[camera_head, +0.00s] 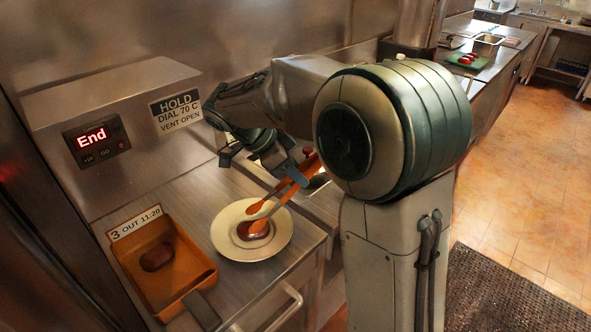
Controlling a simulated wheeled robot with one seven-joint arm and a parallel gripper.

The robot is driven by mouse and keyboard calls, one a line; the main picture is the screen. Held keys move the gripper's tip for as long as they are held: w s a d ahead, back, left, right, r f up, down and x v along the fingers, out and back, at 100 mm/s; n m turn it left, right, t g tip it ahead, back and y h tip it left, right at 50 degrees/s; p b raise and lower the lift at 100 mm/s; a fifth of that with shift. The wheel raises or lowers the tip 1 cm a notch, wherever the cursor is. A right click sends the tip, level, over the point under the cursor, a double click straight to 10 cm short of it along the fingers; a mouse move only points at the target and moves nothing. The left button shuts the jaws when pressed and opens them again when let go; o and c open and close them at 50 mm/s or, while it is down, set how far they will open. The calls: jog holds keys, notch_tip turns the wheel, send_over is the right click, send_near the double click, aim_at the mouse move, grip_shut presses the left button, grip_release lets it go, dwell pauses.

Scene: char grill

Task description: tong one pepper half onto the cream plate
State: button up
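The cream plate (221,237) lies on the steel counter in the middle of the view. A red pepper half (253,231) is at its centre, under the tong tips; I cannot tell whether the tips still touch it. The orange tongs (285,197) slant down to the left over the plate, their two arms slightly apart. My gripper (284,171) is around the upper part of the tongs and appears shut on them; my arm hides part of the grip. An orange tray (190,283) left of the plate holds another dark red piece (157,257).
A sign reading "3 OUT 11:20" (135,223) stands behind the tray. A green board (466,61) with red pieces lies on the far counter.

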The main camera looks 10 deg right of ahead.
dwell(0.4)
notch_tip(320, 180, up, 10)
jog(key=p, duration=0.4)
jog(key=shift+p, duration=0.4)
dwell(0.4)
